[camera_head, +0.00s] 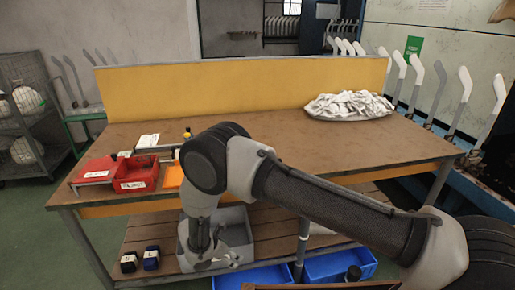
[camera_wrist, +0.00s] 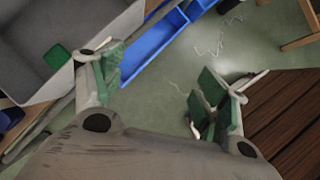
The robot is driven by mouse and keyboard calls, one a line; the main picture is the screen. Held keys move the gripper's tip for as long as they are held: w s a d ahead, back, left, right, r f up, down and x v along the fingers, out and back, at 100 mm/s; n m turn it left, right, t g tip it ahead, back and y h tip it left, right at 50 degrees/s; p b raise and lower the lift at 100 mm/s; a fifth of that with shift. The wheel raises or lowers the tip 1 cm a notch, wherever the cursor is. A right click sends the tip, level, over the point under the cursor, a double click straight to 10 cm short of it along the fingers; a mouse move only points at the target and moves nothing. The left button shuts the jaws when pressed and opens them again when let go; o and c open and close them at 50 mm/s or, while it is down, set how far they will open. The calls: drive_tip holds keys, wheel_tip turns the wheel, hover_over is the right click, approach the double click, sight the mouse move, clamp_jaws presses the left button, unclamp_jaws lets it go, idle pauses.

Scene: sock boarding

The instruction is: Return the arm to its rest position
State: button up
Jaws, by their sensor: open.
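My gripper (camera_wrist: 155,85) is open and empty in the wrist view, its green-padded fingers spread wide over the green floor. In the head view my arm reaches across from the lower right, bends at the front of the brown table (camera_head: 260,155), and its wrist hangs down. My gripper (camera_head: 212,262) there is at the grey bin (camera_head: 240,222) on the lower slatted shelf; I cannot tell whether it touches the bin. In the wrist view the grey bin (camera_wrist: 40,75) is at the upper left, beside the left finger.
Red trays (camera_head: 135,180) stand at the table's left. A white sock heap (camera_head: 348,105) lies at the back right before the yellow panel (camera_head: 240,88). Blue bins (camera_head: 340,262) stand below the shelf. White leg forms (camera_head: 435,90) line the right. The table's middle is clear.

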drive_tip(key=d+r+m+g, duration=0.1)
drive_tip(key=d+r+m, duration=0.3)
drive_tip(key=d+r, duration=0.45)
drive_tip(key=d+r+m+g, duration=0.2)
drive_tip(key=d+r+m, duration=0.35)
drive_tip(key=r, duration=0.65)
drive_tip(key=d+r+m+g, duration=0.1)
drive_tip(key=d+r+m, duration=0.3)
drive_tip(key=d+r, duration=0.5)
drive_tip(key=s+d+r+m+t+y, duration=0.2)
drive_tip(key=s+d+r+m, duration=0.4)
drive_tip(key=s+d+r, duration=0.4)
drive_tip(key=s+d+r+m+t+y, duration=0.2)
drive_tip(key=s+d+r+m, duration=0.5)
drive_tip(key=s+d+r, duration=0.3)
drive_tip(key=d+r, duration=0.4)
drive_tip(key=r, duration=0.3)
drive_tip(key=shift+s+d+r+t, duration=0.2)
drive_tip(key=shift+s+t, duration=0.1)
drive_tip(key=shift+s, duration=0.05)
